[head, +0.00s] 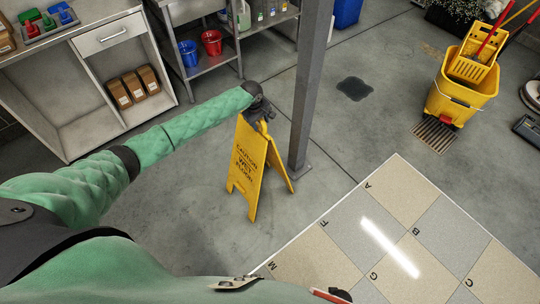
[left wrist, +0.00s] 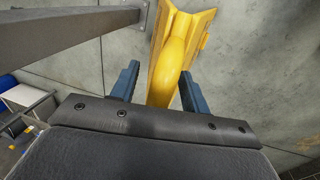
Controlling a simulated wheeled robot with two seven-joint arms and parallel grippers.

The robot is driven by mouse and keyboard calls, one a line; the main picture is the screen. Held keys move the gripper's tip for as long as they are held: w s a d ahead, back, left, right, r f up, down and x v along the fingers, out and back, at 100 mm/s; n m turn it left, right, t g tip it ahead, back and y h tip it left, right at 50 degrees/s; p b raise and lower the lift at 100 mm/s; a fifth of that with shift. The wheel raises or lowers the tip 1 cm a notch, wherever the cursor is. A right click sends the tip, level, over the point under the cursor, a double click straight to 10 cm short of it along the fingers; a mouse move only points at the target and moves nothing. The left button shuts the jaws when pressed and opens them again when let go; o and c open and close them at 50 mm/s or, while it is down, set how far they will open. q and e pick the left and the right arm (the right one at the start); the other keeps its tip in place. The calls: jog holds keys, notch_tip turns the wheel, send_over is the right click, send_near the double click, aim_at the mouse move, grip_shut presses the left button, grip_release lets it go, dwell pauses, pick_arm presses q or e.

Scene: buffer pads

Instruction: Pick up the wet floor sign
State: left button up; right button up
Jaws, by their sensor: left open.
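The yellow wet floor sign (head: 247,165) stands upright and spread open on the grey floor, left of a metal post. My left gripper (head: 262,110) is at the top of the sign. In the left wrist view the gripper (left wrist: 158,90) is open, with its two blue fingers on either side of the sign's yellow top handle (left wrist: 176,60). I cannot tell whether the fingers touch it. My right gripper cannot be made out in the head view.
The grey metal post (head: 306,90) stands close to the right of the sign. A tiled platform (head: 400,240) with lettered squares lies at the lower right. A yellow mop bucket (head: 460,95) stands at the upper right. A cabinet (head: 85,110) and a shelf (head: 215,65) are at the upper left.

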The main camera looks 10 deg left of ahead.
pick_arm(q)
grip_shut()
jog(key=shift+w+r, duration=0.1)
dwell(1.3)
